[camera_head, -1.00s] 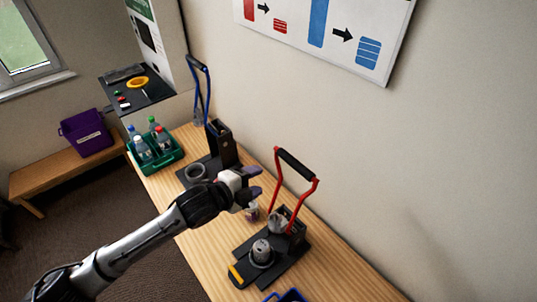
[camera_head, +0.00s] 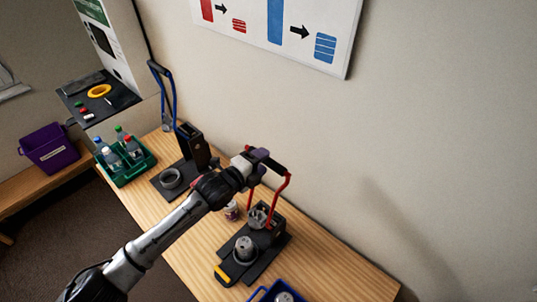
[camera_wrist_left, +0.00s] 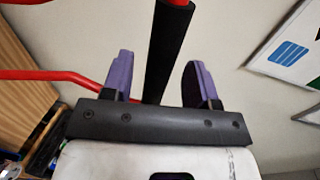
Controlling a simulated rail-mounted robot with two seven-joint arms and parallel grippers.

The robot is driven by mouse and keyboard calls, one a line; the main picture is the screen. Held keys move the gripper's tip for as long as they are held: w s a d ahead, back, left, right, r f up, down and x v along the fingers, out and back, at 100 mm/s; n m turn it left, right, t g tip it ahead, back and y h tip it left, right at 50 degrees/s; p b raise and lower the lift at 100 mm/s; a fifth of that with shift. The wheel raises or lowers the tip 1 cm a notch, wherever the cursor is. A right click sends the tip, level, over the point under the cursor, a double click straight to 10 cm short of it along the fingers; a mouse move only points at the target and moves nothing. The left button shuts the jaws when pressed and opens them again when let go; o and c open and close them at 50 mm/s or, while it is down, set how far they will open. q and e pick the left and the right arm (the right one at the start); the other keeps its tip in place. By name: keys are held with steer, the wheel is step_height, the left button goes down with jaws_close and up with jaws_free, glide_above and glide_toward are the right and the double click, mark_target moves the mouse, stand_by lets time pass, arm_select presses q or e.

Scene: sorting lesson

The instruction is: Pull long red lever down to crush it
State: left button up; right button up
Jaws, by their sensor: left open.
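The long red lever (camera_head: 281,203) stands raised on the black can crusher (camera_head: 262,264), with a black grip across its top. My left gripper (camera_head: 262,157) is at that grip. In the left wrist view the black grip (camera_wrist_left: 168,45) runs between the open purple fingers of the left gripper (camera_wrist_left: 156,72), with visible gaps on both sides. A silvery can-like piece (camera_head: 258,216) sits in the crusher below the lever. My arm hides part of the lever's left side. My right gripper is not in view.
A second crusher with a blue lever (camera_head: 163,88) stands farther back on the wooden table (camera_head: 200,258). A green crate (camera_head: 127,177) of bottles is at left. A small can (camera_head: 231,211) stands beside the red-lever crusher. A blue tray (camera_head: 262,294) is at the front edge.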

arm_select(q)
steer(key=shift+x, duration=1.85)
steer(key=shift+c, duration=0.2)
jaws_close()
